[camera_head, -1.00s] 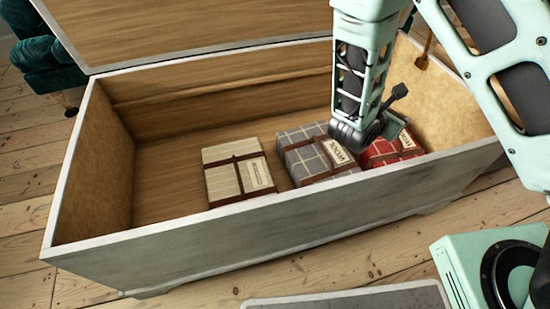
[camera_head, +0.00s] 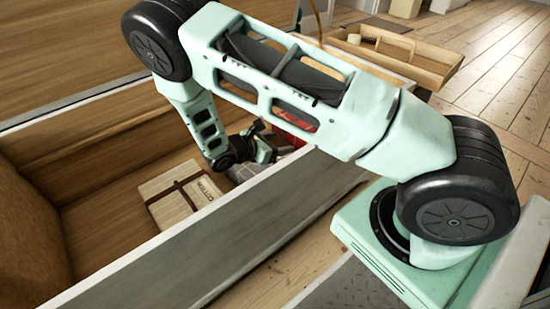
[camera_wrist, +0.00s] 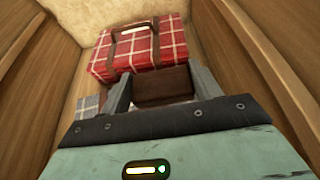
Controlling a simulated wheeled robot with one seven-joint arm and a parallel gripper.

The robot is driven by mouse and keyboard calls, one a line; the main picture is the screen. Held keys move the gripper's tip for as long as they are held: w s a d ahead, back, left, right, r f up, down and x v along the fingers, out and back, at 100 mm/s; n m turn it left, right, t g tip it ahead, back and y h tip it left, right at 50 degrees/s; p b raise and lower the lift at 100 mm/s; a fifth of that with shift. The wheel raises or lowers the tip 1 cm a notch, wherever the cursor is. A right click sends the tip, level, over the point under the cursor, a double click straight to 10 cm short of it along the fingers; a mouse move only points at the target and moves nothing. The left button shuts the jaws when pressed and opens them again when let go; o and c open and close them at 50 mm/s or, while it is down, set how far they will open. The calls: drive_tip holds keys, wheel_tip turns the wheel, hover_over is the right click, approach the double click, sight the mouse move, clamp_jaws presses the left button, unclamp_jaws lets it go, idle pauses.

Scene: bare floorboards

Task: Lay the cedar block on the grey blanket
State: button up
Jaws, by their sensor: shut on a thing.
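My gripper (camera_wrist: 160,88) is shut on a dark reddish-brown block, the cedar block (camera_wrist: 165,85), which spans the gap between its fingers in the wrist view. In the head view my gripper (camera_head: 264,152) is low inside the chest, and I cannot make out the block there. The grey plaid blanket (camera_head: 243,172) lies folded on the chest floor, mostly hidden by my gripper and the chest's front wall. A corner of the grey blanket (camera_wrist: 88,103) shows left of the fingers in the wrist view. I cannot tell whether the block touches it.
A red plaid blanket (camera_wrist: 140,50) with a brown strap lies just beyond the block. A cream blanket (camera_head: 180,205) lies to the left in the chest. The chest's front wall (camera_head: 200,250) stands under my arm. A wooden tray (camera_head: 430,68) is outside, beyond the chest.

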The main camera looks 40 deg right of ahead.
drive_tip(key=shift+f+b, duration=1.2)
drive_tip(key=shift+f, duration=1.2)
drive_tip(key=shift+f, duration=0.55)
drive_tip(key=o, duration=1)
drive_tip(key=shift+r, duration=0.3)
drive_tip(key=p+v, duration=0.1)
drive_tip(key=v, duration=0.3)
drive_tip(key=p+v, duration=0.2)
drive_tip(key=v, duration=0.2)
drive_tip(key=p+v, duration=0.1)
drive_tip(key=v, duration=0.3)
drive_tip(key=shift+r+p, duration=0.3)
